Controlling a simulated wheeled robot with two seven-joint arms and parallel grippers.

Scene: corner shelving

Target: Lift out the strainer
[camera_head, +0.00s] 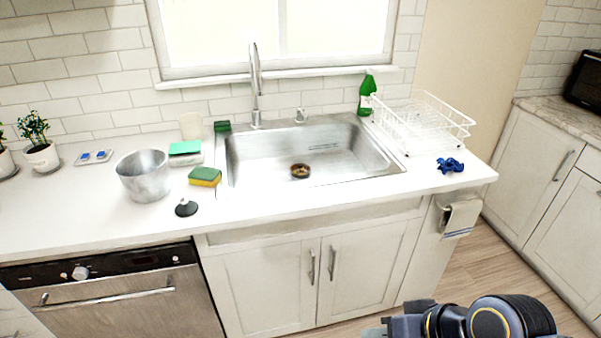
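The strainer (300,171) appears as a small round piece with a dark rim and brownish bits inside. It sits at the drain in the floor of the steel sink (262,150); how deep it sits is too small to tell. My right gripper (376,331) is at the bottom edge of the view, in front of the cabinet doors, well below and apart from the sink. Its fingers are mostly cut off, so its opening cannot be seen. My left gripper is not in view.
A faucet (255,85) rises behind the sink. A metal bin (144,177), a black stopper (186,208) and a yellow-green sponge (205,177) stand left of it. A white dish rack (425,125), a green bottle (366,94) and a blue crumpled item (450,165) are right.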

